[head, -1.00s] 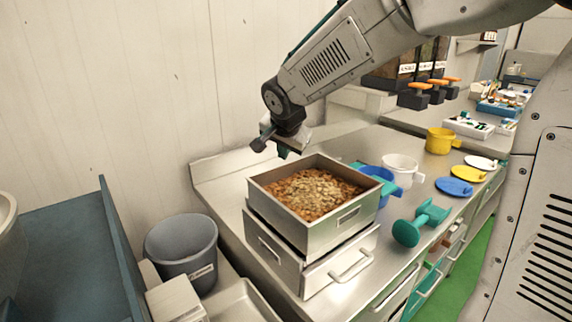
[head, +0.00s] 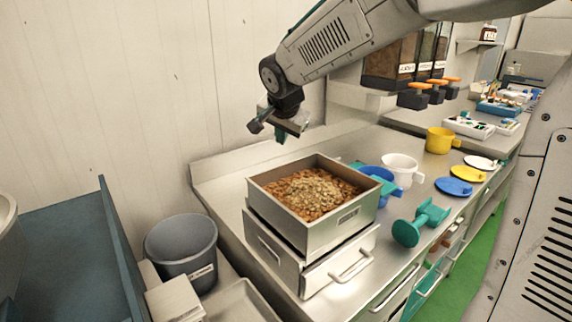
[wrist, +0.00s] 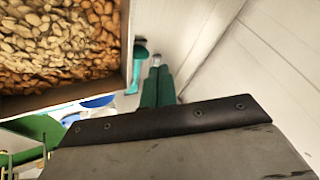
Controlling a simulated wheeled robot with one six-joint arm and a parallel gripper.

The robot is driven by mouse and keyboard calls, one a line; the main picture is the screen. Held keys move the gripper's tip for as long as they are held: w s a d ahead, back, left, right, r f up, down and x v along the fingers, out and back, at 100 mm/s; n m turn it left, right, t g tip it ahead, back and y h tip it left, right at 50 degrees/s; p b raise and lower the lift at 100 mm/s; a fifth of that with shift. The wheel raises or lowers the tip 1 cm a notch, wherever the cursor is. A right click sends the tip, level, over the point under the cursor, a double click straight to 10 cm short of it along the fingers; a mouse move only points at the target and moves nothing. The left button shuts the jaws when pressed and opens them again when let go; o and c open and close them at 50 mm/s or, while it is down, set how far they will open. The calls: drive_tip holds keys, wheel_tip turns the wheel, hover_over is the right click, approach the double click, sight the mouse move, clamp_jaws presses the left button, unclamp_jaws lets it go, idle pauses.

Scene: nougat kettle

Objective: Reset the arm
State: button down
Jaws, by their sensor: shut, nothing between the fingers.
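My gripper (head: 281,138) hangs from my raised arm above the back left of the steel counter, near the wall. In the wrist view its green fingers (wrist: 158,86) are together with nothing between them. Below and in front of it stands an open metal box (head: 318,238) filled with nuts (head: 312,192). The nuts also show at the upper left of the wrist view (wrist: 60,45). The gripper is apart from the box and touches nothing that I can see.
The box sits on a metal drawer unit (head: 285,262). A blue pot (head: 382,182), a white pot (head: 402,168) and a green tool (head: 420,222) stand to its right. A grey bucket (head: 180,250) is at the left. Dispensers (head: 415,65) hang at the back. The wall is close behind my gripper.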

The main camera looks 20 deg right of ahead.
drive_tip(key=s+d+f+n+g, duration=0.1)
drive_tip(key=s+n, duration=0.2)
drive_tip(key=s, duration=0.9)
drive_tip(key=s+d+f+n+g+y, duration=0.1)
drive_tip(key=s+f+n+g, duration=0.1)
drive_tip(key=s, duration=1)
drive_tip(key=s+d+f+n+g, duration=0.1)
drive_tip(key=s+n, duration=0.3)
drive_tip(key=s, duration=0.9)
drive_tip(key=shift+d+f+n+g+y, duration=0.3)
drive_tip(key=shift+n+g, duration=0.1)
drive_tip(key=shift+g, duration=0.3)
